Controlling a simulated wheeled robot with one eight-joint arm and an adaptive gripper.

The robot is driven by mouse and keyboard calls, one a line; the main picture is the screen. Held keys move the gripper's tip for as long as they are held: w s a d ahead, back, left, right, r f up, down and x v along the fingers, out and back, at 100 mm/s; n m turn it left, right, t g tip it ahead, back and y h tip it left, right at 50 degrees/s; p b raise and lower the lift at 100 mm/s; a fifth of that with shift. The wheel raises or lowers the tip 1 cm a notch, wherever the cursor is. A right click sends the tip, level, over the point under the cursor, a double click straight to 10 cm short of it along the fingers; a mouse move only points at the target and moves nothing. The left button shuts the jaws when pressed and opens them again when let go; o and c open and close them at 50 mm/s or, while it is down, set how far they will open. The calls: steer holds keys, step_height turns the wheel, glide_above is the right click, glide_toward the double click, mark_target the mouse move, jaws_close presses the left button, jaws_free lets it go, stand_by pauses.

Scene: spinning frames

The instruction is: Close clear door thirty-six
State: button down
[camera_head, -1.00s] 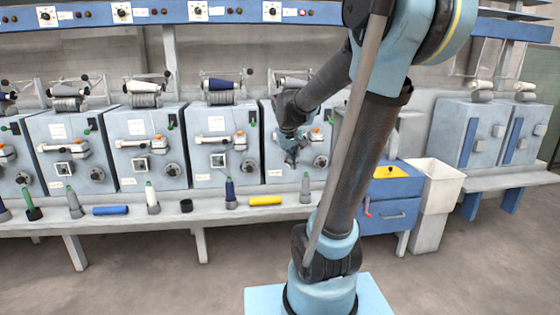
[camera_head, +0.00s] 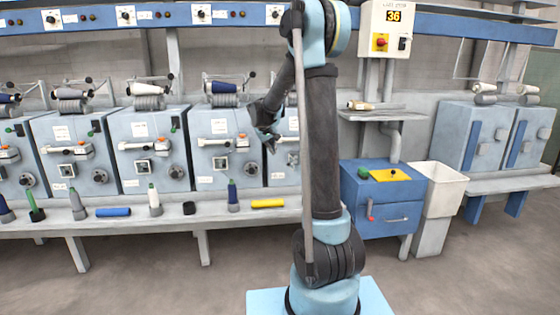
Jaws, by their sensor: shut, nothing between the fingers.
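A white control box (camera_head: 385,30) on a post at the upper right shows "36" on its display, with a red button on a yellow plate below. A small shelf (camera_head: 378,115) and a blue cabinet (camera_head: 383,208) with a yellow top panel stand beneath it. I cannot make out a clear door in this view; my arm hides part of the machine just left of the post. My gripper (camera_head: 270,144) is shut and empty, pointing down in front of the row of spinning units, apart from the control box.
Several grey spinning units (camera_head: 150,165) line the bench (camera_head: 135,233). Cones and a yellow tube (camera_head: 267,204) stand or lie along its front. A white bin (camera_head: 437,195) is right of the blue cabinet. The floor in front is clear.

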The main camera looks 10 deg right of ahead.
steer(key=w+d+f, duration=0.6)
steer(key=f, duration=0.3)
steer(key=shift+w, duration=0.15)
stand_by(0.7)
